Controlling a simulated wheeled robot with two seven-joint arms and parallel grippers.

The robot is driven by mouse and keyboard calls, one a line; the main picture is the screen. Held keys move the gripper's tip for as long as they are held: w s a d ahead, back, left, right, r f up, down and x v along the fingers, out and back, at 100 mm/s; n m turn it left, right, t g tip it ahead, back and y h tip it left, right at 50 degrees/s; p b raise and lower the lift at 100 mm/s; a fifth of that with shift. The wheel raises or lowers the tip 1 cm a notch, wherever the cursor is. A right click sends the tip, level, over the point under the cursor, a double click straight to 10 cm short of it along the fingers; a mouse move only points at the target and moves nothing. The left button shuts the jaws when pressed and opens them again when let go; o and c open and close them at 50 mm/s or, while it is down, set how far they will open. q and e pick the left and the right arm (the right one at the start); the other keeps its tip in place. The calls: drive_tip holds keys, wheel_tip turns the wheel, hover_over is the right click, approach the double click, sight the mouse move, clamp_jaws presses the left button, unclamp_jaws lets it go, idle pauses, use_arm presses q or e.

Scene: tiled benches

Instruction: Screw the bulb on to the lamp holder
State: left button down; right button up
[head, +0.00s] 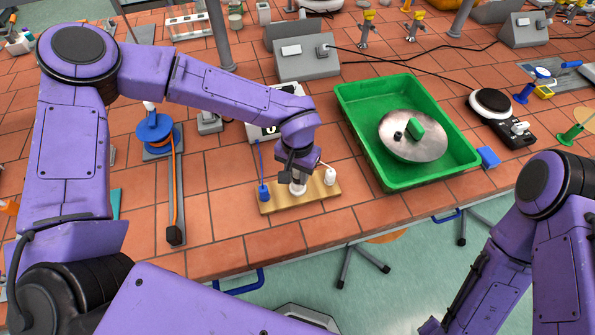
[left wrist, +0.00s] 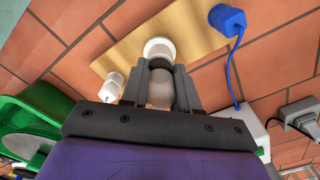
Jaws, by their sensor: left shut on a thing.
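A wooden board (head: 316,194) lies near the front edge of the bench, with a blue terminal (head: 264,192) and a white terminal (head: 330,177) at its ends. The round white lamp holder (head: 297,189) is at the board's middle; it also shows in the left wrist view (left wrist: 159,45). My left gripper (left wrist: 160,88) points down over the holder, shut on the pale bulb (left wrist: 160,92). The bulb is in line with the holder, with a dark ring between them; I cannot tell whether it is seated. My right arm is at the right; its gripper is not visible.
A green tray (head: 350,122) with a metal lid (head: 412,150) stands right of the board. A blue wire (left wrist: 234,70) runs from the blue terminal. A grey power box (head: 306,67) stands behind. An orange-strap stand (head: 174,200) is to the left. Bare tiles lie around the board.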

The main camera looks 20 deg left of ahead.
use_arm(q)
drive_tip(key=m, duration=0.3)
drive_tip(key=shift+c, duration=1.4)
unclamp_jaws()
drive_tip(key=shift+r, duration=2.3)
drive_tip(key=n, duration=0.4)
drive_tip(key=shift+n, duration=0.7)
